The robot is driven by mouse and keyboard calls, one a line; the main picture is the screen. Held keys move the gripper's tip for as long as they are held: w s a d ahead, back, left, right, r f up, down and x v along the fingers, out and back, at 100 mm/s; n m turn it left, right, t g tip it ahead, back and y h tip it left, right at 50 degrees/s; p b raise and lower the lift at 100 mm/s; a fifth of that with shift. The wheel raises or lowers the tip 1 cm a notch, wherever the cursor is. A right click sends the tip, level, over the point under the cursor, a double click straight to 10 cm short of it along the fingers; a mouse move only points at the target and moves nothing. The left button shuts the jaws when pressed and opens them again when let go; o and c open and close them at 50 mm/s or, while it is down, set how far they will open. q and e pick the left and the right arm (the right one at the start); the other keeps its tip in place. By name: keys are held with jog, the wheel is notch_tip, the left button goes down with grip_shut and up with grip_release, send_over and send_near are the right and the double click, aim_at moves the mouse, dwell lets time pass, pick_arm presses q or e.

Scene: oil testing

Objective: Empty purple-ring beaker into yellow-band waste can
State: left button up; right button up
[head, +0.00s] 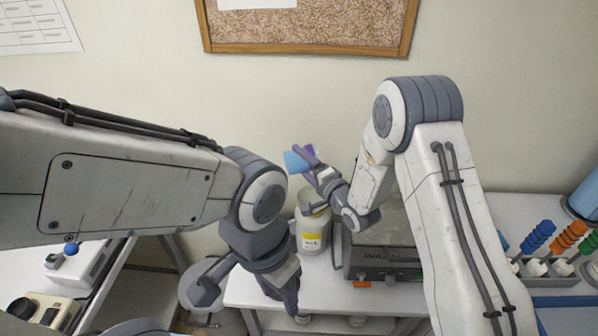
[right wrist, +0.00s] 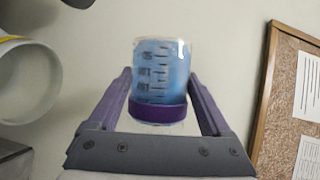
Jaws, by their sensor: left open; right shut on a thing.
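The purple-ring beaker (right wrist: 160,72) holds blue liquid, and its purple ring (right wrist: 158,112) sits between the fingers of my right gripper (right wrist: 160,105). In the head view my right gripper (head: 311,166) is shut on the beaker (head: 296,161), high above the bench. The beaker is tipped well over, roughly on its side. The yellow-band waste can (head: 312,232) stands on the bench below it; its open mouth shows at the left of the right wrist view (right wrist: 22,85). My left gripper (head: 282,287) is open, pointing down, low in front of the can; its fingertips are partly hidden.
A dark boxy instrument (head: 385,258) stands right of the can, partly behind my right arm. A rack with blue, orange and green tops (head: 548,262) is at the far right. Other devices (head: 50,305) are at the lower left. A cork board (head: 310,25) hangs on the wall.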

jog(key=shift+r+n+g+h+p, duration=0.4)
jog(key=shift+n+h+p, duration=0.1)
jog(key=shift+n, duration=0.7)
jog(key=shift+f+n+h, duration=0.1)
jog(key=shift+n+h, duration=0.3)
jog(key=shift+n, duration=0.4)
jog(key=shift+n+h, duration=0.5)
jog(key=shift+n, duration=0.4)
jog(key=n+h, duration=0.2)
jog(key=n, duration=0.1)
jog(key=shift+r, duration=0.2)
jog(key=n+h, duration=0.2)
jog(key=shift+r+n, duration=0.15)
jog(key=shift+n, duration=0.25)
